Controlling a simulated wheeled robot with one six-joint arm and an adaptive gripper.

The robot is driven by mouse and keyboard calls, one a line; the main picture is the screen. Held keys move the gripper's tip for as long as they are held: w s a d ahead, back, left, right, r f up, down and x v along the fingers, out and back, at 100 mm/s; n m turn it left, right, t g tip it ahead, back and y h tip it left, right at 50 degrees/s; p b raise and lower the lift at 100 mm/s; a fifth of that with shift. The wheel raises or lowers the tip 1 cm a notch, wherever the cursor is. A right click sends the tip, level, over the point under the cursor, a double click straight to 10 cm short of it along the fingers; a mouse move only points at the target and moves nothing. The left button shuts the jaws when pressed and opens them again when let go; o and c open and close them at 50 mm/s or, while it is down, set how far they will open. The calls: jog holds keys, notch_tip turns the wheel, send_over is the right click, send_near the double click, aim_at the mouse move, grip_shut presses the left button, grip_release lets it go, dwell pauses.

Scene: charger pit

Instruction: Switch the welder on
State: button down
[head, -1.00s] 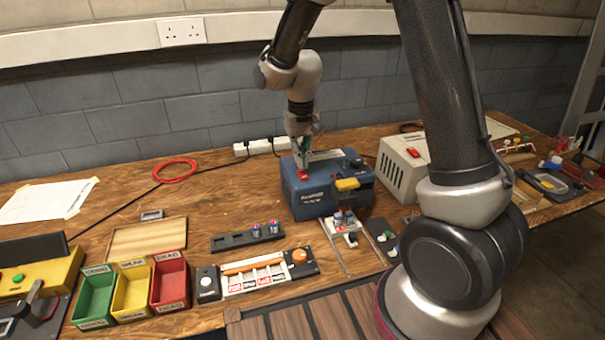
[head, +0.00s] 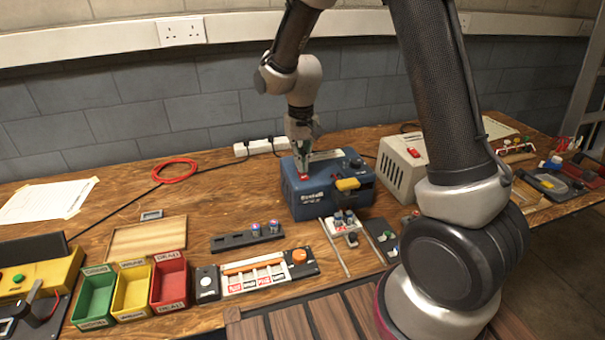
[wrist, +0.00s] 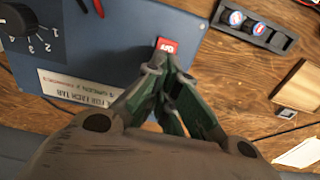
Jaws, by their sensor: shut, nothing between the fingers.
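The blue welder (head: 316,202) stands on the wooden bench in the head view, and its blue top (wrist: 130,45) fills the left and middle of the wrist view. A red switch (wrist: 166,46) sits near one edge of that top; it also shows as a small red patch in the head view (head: 304,175). My gripper (head: 304,167) points down over the switch. In the wrist view my gripper (wrist: 166,68) has its fingertips together, empty, right beside the switch. I cannot tell whether they touch it or which way the switch is tipped.
A grey-white box (head: 396,172) with a red switch stands right of the welder. A power strip (head: 262,146) lies behind it. A black holder (head: 246,239) with two cells lies at the front left. Green, yellow and red bins (head: 170,287) stand further left.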

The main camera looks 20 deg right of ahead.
jog(key=shift+f, duration=0.65)
jog(key=shift+r, duration=3.55)
jog(key=shift+s+d+f+n, duration=0.1)
jog(key=shift+s+n, duration=0.15)
jog(key=shift+n, duration=0.05)
jog(key=s+d+r+t, duration=0.1)
jog(key=s+d+r, duration=0.4)
jog(key=s, duration=0.3)
jog(key=s+d+r+t, duration=0.2)
jog(key=s+d+r, duration=0.2)
jog(key=s, duration=0.5)
jog(key=s+d+r+t, duration=0.1)
jog(key=s+d+r, duration=0.4)
jog(key=s, duration=0.3)
jog(key=shift+s+d+r, duration=0.25)
jog(key=shift+d+r, duration=0.1)
jog(key=shift+r, duration=0.3)
